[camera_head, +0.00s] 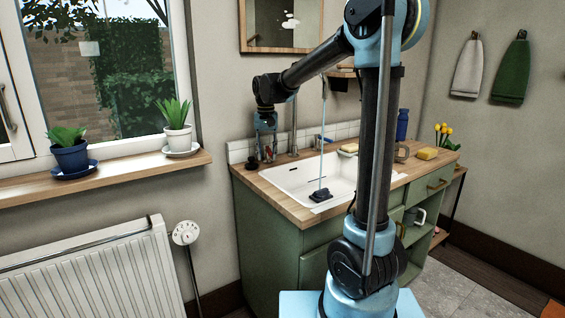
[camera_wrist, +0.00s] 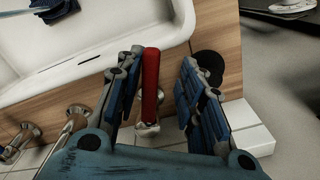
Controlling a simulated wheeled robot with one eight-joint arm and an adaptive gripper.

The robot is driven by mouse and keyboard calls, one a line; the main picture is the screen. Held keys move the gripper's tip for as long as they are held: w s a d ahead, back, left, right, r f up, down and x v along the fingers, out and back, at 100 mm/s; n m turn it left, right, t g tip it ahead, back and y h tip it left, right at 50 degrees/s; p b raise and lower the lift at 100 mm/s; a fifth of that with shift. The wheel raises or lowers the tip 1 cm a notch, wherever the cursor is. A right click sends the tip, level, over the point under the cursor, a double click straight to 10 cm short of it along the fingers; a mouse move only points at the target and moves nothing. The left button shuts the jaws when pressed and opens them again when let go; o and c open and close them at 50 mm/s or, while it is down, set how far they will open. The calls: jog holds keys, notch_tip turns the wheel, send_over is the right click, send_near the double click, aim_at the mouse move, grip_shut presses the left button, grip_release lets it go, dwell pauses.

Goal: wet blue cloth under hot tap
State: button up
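The blue cloth (camera_head: 320,195) looks dark and lies crumpled in the white sink (camera_head: 283,180), near its front edge. A thin pale blue stream of water (camera_head: 322,150) comes down onto it. The cloth also shows at the top left of the wrist view (camera_wrist: 60,8). My gripper (camera_head: 267,155) points down behind the sink, at the tap fittings. In the wrist view my gripper (camera_wrist: 165,80) is open, with the red tap lever (camera_wrist: 151,85) between its fingers. The lever is close to the left finger; contact is unclear. A gap separates it from the right finger.
A chrome spout (camera_head: 293,125) rises beside my gripper. A round black object (camera_wrist: 210,63) lies on the wooden counter just right of the fingers. A blue bottle (camera_head: 402,125) and yellow sponge (camera_head: 427,153) stand on the right. White wall tiles (camera_wrist: 250,138) are close to the fingers.

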jog(key=shift+a+m, duration=0.2)
jog(key=shift+m, duration=0.2)
jog(key=shift+a+m, duration=0.45)
jog(key=shift+m, duration=0.25)
jog(key=shift+d+n, duration=0.9)
jog(key=shift+n, duration=0.6)
jog(key=shift+w+d+n, duration=0.2)
jog(key=shift+d+n, duration=0.3)
jog(key=shift+n, duration=0.4)
jog(key=shift+w+d+n, duration=0.2)
jog(key=shift+d+n, duration=0.5)
jog(key=shift+n, duration=0.7)
